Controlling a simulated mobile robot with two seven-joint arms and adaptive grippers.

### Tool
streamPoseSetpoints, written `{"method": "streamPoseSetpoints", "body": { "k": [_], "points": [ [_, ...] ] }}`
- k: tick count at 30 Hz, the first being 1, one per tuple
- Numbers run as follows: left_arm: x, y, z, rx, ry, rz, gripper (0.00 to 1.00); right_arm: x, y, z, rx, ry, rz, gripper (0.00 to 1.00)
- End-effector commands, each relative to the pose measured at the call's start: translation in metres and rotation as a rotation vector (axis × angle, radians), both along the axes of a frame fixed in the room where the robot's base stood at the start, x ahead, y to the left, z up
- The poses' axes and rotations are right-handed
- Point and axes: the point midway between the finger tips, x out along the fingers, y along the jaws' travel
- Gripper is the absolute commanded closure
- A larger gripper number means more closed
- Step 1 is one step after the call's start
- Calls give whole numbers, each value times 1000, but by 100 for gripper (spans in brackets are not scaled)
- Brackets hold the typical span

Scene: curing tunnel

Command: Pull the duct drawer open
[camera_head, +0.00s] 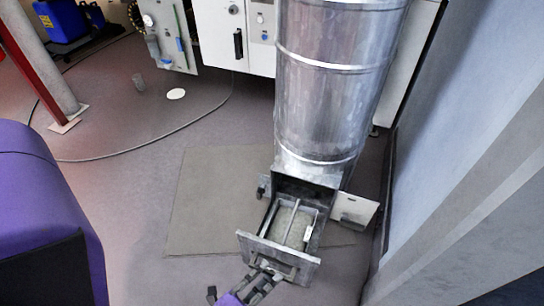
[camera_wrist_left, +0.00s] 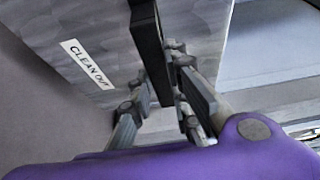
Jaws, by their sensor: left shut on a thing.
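The duct drawer (camera_head: 300,262) sticks out of the metal box at the foot of the round silver duct (camera_head: 325,100). It is pulled part way out, and its tray shows grey-green material inside. In the left wrist view its front plate (camera_wrist_left: 95,30) carries a "CLEAN OUT" label (camera_wrist_left: 86,64) and a dark handle bar (camera_wrist_left: 148,42). My left gripper (camera_head: 262,272) is at the drawer front, shut on the handle. In the left wrist view its fingers (camera_wrist_left: 160,95) are on either side of the bar. My right gripper is not in view.
A grey floor mat (camera_head: 205,205) lies under and left of the drawer. A pale wall (camera_head: 465,170) stands close on the right. A small white plate (camera_head: 353,209) sits beside the duct's foot. White cabinets (camera_head: 225,35) stand behind, and the floor in front of the drawer is clear.

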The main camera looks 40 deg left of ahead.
Motion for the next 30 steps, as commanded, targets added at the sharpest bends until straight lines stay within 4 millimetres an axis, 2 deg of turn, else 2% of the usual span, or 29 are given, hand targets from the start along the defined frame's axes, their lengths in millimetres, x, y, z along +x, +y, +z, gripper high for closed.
{"method": "streamPoseSetpoints", "body": {
  "k": [6, 15, 16, 19, 20, 26, 30],
  "points": [
    [-7, -2, 0, 4, 1, -2, 100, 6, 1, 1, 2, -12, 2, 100],
    [-7, -2, 0, 4, 1, -2, 100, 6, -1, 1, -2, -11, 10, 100],
    [-7, -2, 0, 4, 1, -1, 80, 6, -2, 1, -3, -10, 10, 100],
    [-7, -2, 0, 3, 1, -1, 66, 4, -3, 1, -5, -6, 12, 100],
    [-7, -2, 0, 3, 1, -1, 64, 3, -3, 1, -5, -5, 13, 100],
    [-7, -2, 0, 2, 1, 0, 64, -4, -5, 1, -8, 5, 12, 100],
    [-10, -1, -1, 2, 2, 0, 64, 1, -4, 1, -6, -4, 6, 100]
  ]
}}
